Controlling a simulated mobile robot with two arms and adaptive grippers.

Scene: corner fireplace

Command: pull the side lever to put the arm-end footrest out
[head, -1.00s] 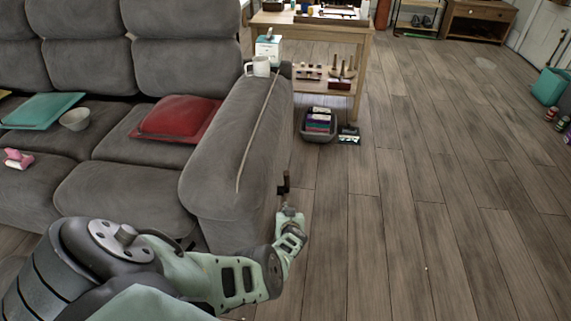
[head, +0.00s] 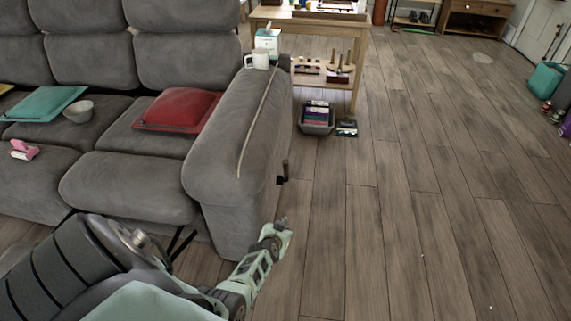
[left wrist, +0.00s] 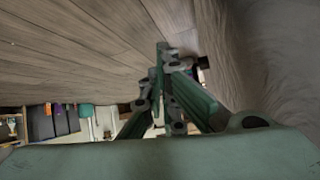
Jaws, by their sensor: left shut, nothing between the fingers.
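The grey sofa (head: 225,125) has a dark side lever (head: 284,170) on the outer side of its arm. The lever stands roughly upright. The arm-end footrest (head: 130,190) shows as a grey padded panel in front of the end seat, with black struts and bare floor visible below it. My left gripper (head: 283,224) is shut and empty, below and in front of the lever and apart from it. In the left wrist view the closed fingers (left wrist: 164,52) point along the sofa's side, with the dark lever (left wrist: 203,62) just right of them. My right gripper is not in view.
A white mug (head: 258,60) sits on the sofa arm, beside a tissue box (head: 267,41). A wooden table (head: 357,65) stands behind, with a dark basket (head: 317,120) on the floor before it. The plank floor (head: 420,200) to the right is clear.

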